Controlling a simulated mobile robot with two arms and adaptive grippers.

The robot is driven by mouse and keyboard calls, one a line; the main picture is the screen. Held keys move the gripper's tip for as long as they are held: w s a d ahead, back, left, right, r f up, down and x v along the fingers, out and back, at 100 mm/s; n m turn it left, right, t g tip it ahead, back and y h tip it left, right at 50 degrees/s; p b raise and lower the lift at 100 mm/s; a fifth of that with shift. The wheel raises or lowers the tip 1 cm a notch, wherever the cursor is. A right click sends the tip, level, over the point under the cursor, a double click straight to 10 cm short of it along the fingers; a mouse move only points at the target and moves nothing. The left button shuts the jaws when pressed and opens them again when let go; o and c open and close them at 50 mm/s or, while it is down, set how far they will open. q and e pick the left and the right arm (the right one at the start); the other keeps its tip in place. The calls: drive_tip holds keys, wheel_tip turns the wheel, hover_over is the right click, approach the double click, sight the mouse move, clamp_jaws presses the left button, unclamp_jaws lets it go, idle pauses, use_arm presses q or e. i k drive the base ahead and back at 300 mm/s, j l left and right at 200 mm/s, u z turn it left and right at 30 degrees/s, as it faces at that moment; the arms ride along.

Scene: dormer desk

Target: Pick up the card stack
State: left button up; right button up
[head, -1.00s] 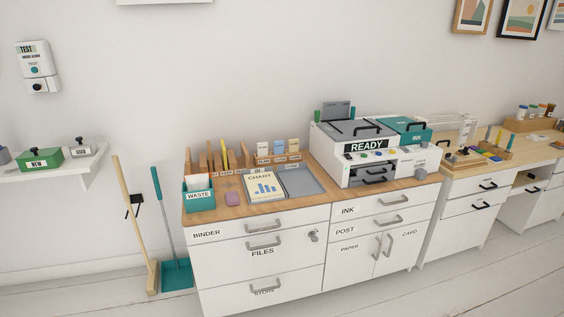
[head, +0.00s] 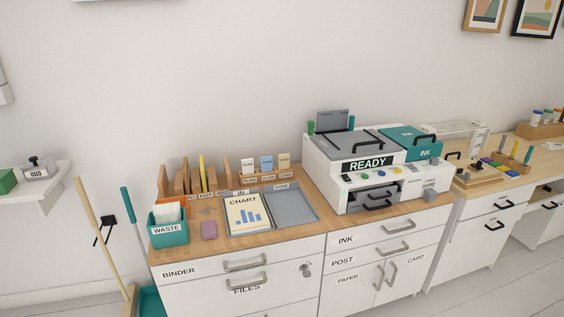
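A small cream-yellow stack (head: 284,161) stands upright at the right end of a low wooden rack at the back of the desk. The label below it is small but seems to read CARD. A blue stack (head: 266,163) and a white stack (head: 248,167) stand to its left in the same rack, each behind its own small label. Neither of my grippers shows in the head view.
The white READY machine (head: 330,172) stands just right of the rack. In front lie a grey DONE tray (head: 304,206) and a CHART sheet (head: 243,206). A teal WASTE bin (head: 170,238) stands at the left. Below are drawers and a CARD-labelled cupboard door (head: 408,267).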

sight(284, 160)
drive_tip(key=i+l, duration=0.7)
drive_tip(key=l, duration=0.2)
